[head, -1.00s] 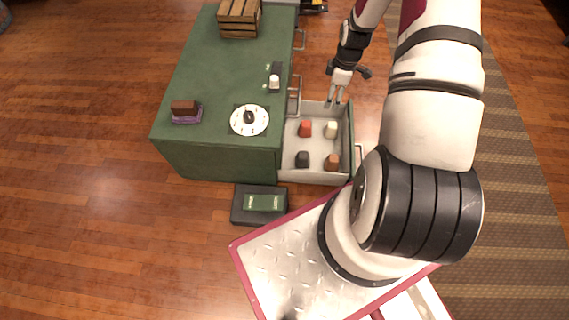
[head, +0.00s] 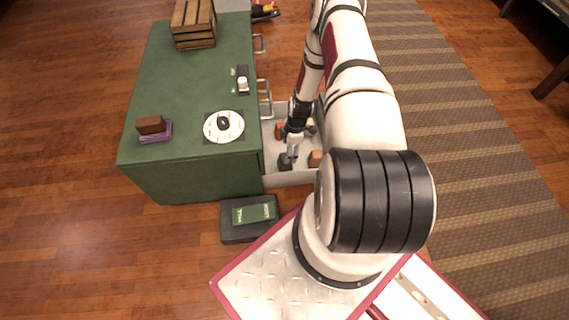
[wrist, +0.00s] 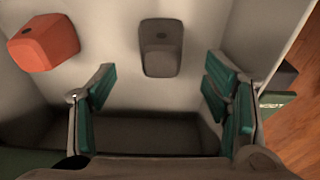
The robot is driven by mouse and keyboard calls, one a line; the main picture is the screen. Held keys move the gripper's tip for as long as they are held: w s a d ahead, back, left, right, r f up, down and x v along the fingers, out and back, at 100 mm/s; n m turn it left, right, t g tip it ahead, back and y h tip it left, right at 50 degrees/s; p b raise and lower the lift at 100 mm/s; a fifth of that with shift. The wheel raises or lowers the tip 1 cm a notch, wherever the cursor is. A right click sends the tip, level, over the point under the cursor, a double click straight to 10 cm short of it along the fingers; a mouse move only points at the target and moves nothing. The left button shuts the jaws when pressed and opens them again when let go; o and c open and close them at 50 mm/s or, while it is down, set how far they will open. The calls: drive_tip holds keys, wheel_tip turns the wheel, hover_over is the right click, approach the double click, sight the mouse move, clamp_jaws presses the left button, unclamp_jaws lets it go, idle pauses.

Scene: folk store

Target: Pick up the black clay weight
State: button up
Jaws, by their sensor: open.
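The black clay weight (wrist: 160,47) lies on the floor of the open drawer (head: 291,179). In the wrist view it is a dark grey block with a small hole, ahead of the gap between my fingers and apart from them. In the head view the weight (head: 285,164) shows at the drawer's near left, just by the fingertips. My gripper (wrist: 160,95) is open and empty, with green-padded fingers spread wide. It also shows low over the drawer in the head view (head: 290,158). My arm hides part of the drawer.
A red weight (wrist: 44,43) lies to the left in the wrist view. A brown weight (head: 315,158) lies right of my gripper. The drawer walls stand close around. The green cabinet (head: 180,85) is at left, and a black case (head: 235,231) lies on the floor in front.

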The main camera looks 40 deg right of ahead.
drive_tip(key=shift+w+a+f+b, duration=0.1)
drive_tip(key=shift+a+f+b, duration=0.1)
drive_tip(key=shift+f+b, duration=0.55)
drive_tip(key=shift+w+a+f+b, duration=0.1)
drive_tip(key=shift+a+f+b, duration=0.1)
drive_tip(key=shift+f, duration=0.95)
drive_tip(key=shift+w+a+f+b, duration=0.1)
drive_tip(key=shift+a+f+b, duration=0.1)
drive_tip(key=shift+f+b, duration=0.55)
drive_tip(key=shift+f, duration=0.15)
drive_tip(key=shift+p, duration=0.3)
drive_tip(key=c, duration=1.5)
